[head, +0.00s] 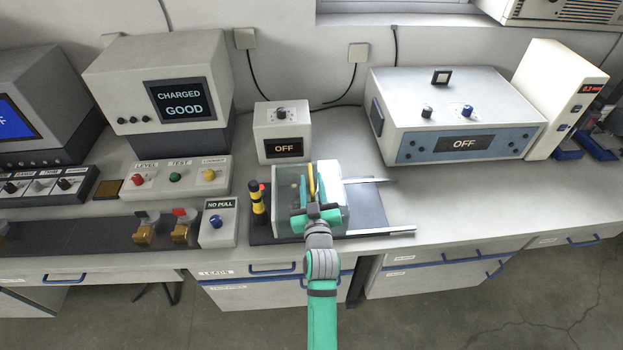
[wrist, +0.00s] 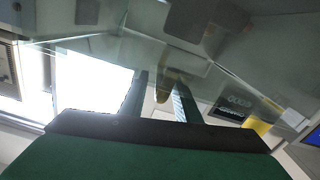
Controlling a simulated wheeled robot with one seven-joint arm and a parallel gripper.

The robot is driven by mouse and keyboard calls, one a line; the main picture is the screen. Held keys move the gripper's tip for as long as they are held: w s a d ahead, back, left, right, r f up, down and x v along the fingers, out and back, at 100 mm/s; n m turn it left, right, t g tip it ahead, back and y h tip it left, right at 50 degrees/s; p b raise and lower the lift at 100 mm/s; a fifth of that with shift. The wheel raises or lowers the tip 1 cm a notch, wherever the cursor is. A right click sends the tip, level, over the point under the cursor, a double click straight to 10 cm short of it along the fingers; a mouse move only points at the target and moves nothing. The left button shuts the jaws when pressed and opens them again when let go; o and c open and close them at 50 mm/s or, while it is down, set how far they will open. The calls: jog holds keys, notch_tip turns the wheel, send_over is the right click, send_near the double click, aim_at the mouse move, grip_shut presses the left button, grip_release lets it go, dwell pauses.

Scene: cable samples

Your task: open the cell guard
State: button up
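The cell guard (head: 337,219), a box with clear panels, stands on a dark base with two metal rails (head: 395,231) running out to the right. An upright yellow bar, seemingly its handle (head: 311,179), shows at the guard. My gripper (head: 312,190) reaches in from the front, its teal fingers on either side of the bar. What is inside the guard is mostly hidden by my gripper and reflections.
A yellow-and-black post (head: 256,203) stands close on the guard's left, beside a "NO PULL" box (head: 218,223). An "OFF" display box (head: 283,134) stands behind. A larger "OFF" unit (head: 455,115) is at back right. The bench right of the rails is clear.

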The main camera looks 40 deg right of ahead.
jog(key=shift+x, duration=0.95)
